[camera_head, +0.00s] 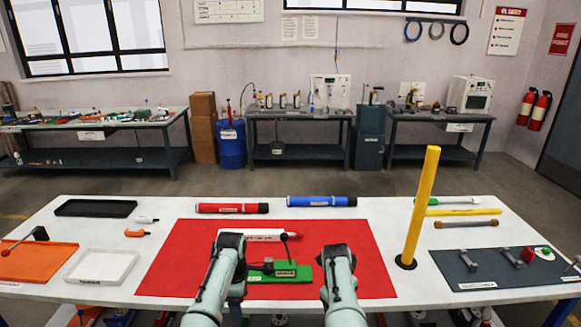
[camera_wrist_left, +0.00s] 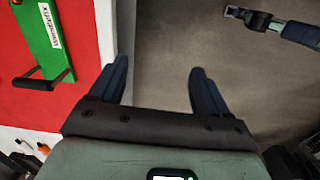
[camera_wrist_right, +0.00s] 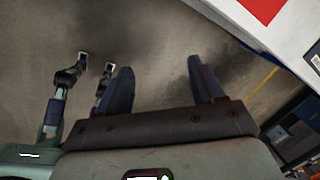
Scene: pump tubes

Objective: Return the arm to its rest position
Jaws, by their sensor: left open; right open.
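My left arm (camera_head: 222,268) and right arm (camera_head: 340,285) reach in over the front of the table, side by side. My left gripper (camera_wrist_left: 158,75) is open and empty, with bare floor between its fingers in the left wrist view. It is beside the table's front edge, apart from a green labelled block (camera_head: 279,272) with a dark handle. That block also shows in the left wrist view (camera_wrist_left: 48,40). My right gripper (camera_wrist_right: 157,80) is open and empty over the floor, off the table edge. In the head view the right fingers are hidden.
A red mat (camera_head: 180,265) covers the middle of the white table (camera_head: 40,222). A white-and-red tube (camera_head: 250,235) lies behind the green block. A tall yellow tube (camera_head: 421,205) stands upright right of the mat. A dark mat (camera_head: 450,272) with parts lies at right.

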